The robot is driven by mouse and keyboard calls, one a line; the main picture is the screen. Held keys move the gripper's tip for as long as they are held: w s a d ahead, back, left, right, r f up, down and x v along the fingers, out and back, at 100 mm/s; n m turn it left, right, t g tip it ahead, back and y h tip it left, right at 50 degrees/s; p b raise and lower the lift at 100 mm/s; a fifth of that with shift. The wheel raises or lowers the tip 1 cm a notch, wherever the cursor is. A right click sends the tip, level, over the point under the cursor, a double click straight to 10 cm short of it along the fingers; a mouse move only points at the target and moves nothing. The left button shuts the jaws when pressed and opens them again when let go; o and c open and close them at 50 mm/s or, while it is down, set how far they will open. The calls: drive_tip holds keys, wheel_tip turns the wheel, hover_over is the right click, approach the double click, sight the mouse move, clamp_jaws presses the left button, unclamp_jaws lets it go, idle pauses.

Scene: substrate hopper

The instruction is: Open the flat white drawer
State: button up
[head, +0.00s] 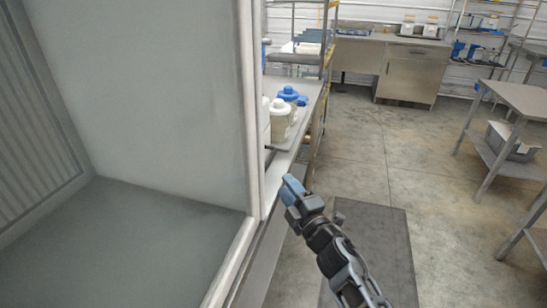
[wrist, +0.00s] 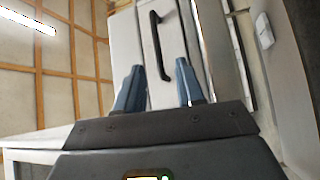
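A white flat front (wrist: 179,42) with a long black bar handle (wrist: 156,45) shows in the wrist view, straight ahead of my gripper. It appears to be the drawer, and its front looks closed. My gripper (wrist: 158,82) is open, with its two blue fingers apart and nothing between them. The handle appears beyond the fingertips, roughly between them, with no visible contact. In the head view my gripper (head: 291,189) is beside the front edge of a white-framed cabinet. The handle and drawer front cannot be made out in the head view.
The large cabinet (head: 150,110) with a grey floor fills the left. White containers with a blue lid (head: 289,94) stand on a counter behind my gripper. A dark mat (head: 385,240) lies on the floor. Metal tables (head: 515,98) stand at right; the floor between is clear.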

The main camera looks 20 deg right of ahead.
drive_tip(key=shift+n, duration=0.3)
drive_tip(key=w, duration=0.3)
drive_tip(key=w+r+b, duration=0.1)
drive_tip(key=w, duration=0.2)
drive_tip(key=w+b, duration=0.1)
drive_tip(key=w, duration=0.2)
drive_tip(key=shift+a+r, duration=0.3)
clamp_jaws()
